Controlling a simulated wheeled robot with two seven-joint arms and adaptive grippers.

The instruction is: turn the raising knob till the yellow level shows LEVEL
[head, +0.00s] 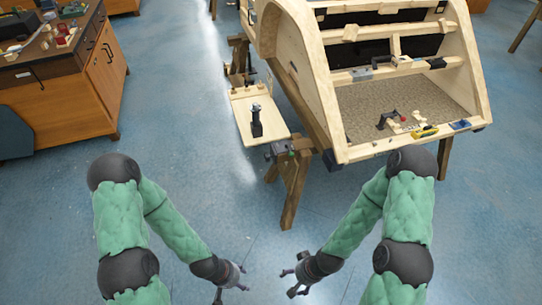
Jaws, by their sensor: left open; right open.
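A wooden bodyframe (322,88) stands on trestle legs at the upper right. A small yellow object (424,132), possibly the level, lies on its floor near the front edge; its reading is too small to make out. I cannot tell which part is the raising knob. My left gripper (232,290) is open and empty over the floor at the bottom centre. My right gripper (288,282) is open and empty just right of it. Both are well apart from the bodyframe.
A pale side board (244,113) left of the bodyframe bears a black upright tool (256,122). A black handled item (388,119) lies inside the bodyframe. A wooden cabinet (58,97) with clutter stands at the upper left. The blue floor between is clear.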

